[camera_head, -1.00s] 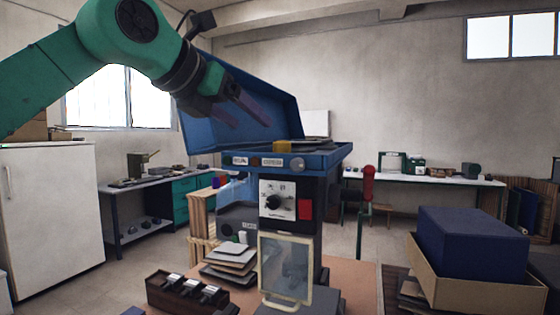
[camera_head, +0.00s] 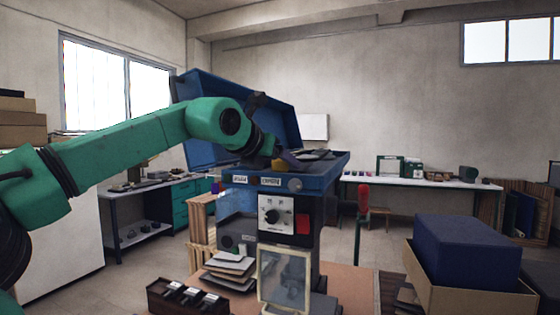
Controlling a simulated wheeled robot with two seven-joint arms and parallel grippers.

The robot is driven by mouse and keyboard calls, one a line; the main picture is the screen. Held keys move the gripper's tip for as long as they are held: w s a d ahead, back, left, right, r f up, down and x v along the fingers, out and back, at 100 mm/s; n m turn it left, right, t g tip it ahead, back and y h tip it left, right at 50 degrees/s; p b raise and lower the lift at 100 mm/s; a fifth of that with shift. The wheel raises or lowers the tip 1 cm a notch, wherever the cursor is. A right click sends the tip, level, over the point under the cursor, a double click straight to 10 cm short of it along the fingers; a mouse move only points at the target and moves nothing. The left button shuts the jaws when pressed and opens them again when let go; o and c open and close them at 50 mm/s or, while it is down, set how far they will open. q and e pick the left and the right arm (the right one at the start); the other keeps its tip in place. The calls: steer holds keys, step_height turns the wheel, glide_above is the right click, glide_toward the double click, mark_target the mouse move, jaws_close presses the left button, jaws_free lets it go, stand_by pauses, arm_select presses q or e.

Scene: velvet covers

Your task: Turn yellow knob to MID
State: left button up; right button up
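A white control panel (camera_head: 276,215) with a dark round dial (camera_head: 271,216) and small markings is on the front of a dark machine stand below a blue open case (camera_head: 325,170). The markings are too small to read. I cannot make out a clearly yellow knob; a small yellowish patch (camera_head: 283,156) shows at my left gripper. My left gripper (camera_head: 292,163) reaches down to the case's rim, above the panel. Its fingers are small and overlap the case, so their opening and any contact cannot be told. My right gripper is not in view.
The raised blue lid (camera_head: 200,88) stands behind my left arm. A red square (camera_head: 303,221) is beside the dial. A framed clear plate (camera_head: 284,277) stands below the panel, with stacked plates (camera_head: 231,264) to its left. A red-topped lever (camera_head: 363,197) rises at the right.

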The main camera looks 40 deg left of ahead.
arm_select(q)
jaws_close()
steer(key=shift+r+m+h+p, duration=0.2)
steer(key=shift+m+h+p, duration=0.55)
steer(key=shift+p, duration=0.35)
steer(key=m+h+p, duration=0.2)
steer(key=p, duration=0.2)
steer(key=m+h+p, duration=0.2)
steer(key=h+p, duration=0.1)
steer(key=p, duration=0.1)
steer(key=shift+r+m+g+h, duration=0.15)
steer(key=shift+m+g+h, duration=0.1)
steer(key=shift+g, duration=0.05)
steer(key=shift+f+m+h+p, duration=0.25)
steer(key=shift+m+h+p, duration=0.25)
steer(key=shift+h+p, duration=0.15)
steer(key=shift+o, duration=1.7)
jaws_free()
steer(key=shift+f, duration=0.1)
steer(key=shift+g, duration=0.3)
